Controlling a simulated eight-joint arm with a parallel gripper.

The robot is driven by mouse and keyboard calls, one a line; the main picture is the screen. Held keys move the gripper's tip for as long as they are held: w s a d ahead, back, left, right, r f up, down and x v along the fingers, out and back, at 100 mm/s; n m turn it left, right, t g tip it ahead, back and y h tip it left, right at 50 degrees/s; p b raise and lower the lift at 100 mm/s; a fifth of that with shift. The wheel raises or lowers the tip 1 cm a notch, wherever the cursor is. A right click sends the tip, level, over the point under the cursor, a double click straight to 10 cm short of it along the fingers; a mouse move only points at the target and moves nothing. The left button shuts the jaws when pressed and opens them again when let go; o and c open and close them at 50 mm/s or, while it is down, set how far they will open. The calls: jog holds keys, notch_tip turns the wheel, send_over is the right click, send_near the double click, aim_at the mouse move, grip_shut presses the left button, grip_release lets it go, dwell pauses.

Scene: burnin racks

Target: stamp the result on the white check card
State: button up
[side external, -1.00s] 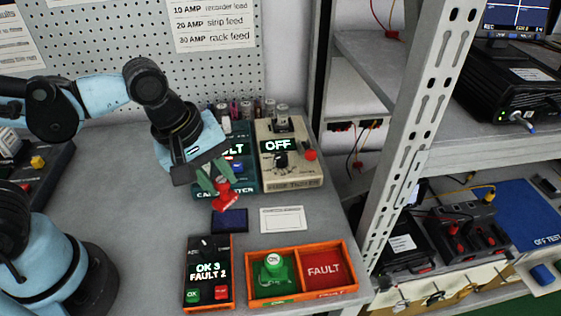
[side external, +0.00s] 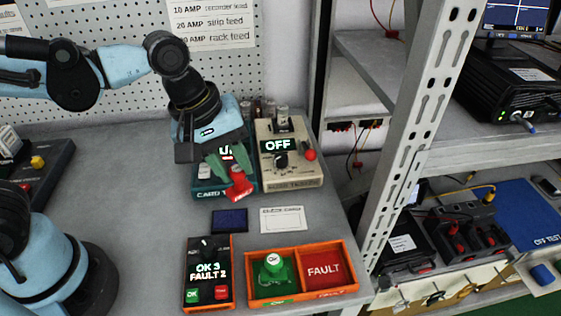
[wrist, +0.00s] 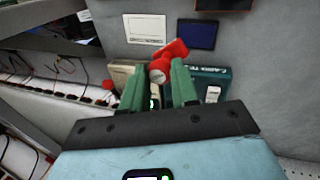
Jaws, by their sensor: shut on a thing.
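My gripper (side external: 229,166) is shut on the red stamp (side external: 239,186), which it holds tilted in the air above the bench, in front of the card tester. The stamp also shows between the green fingers in the wrist view (wrist: 167,60). The white check card (side external: 283,219) lies flat on the bench to the right of the dark blue ink pad (side external: 229,220). The card also shows in the wrist view (wrist: 145,28), beside the pad (wrist: 196,35). No clear stamp mark can be made out on the card. The stamp is apart from both.
A counter box (side external: 207,276) reads OK 3, FAULT 2. A beige tester (side external: 290,173) reading OFF stands behind the card. A metal rack post (side external: 418,140) rises at right.

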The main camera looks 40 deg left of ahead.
jog(key=w+d+f+m+g+h, duration=0.1)
jog(key=w+d+m, duration=0.3)
jog(key=d+m, duration=0.15)
send_over(279, 220)
jog(key=shift+m, duration=0.45)
jog(key=shift+f, duration=3.15)
jog(key=shift+f, duration=0.55)
notch_tip(279, 220, up, 7)
jog(key=shift+d, duration=0.1)
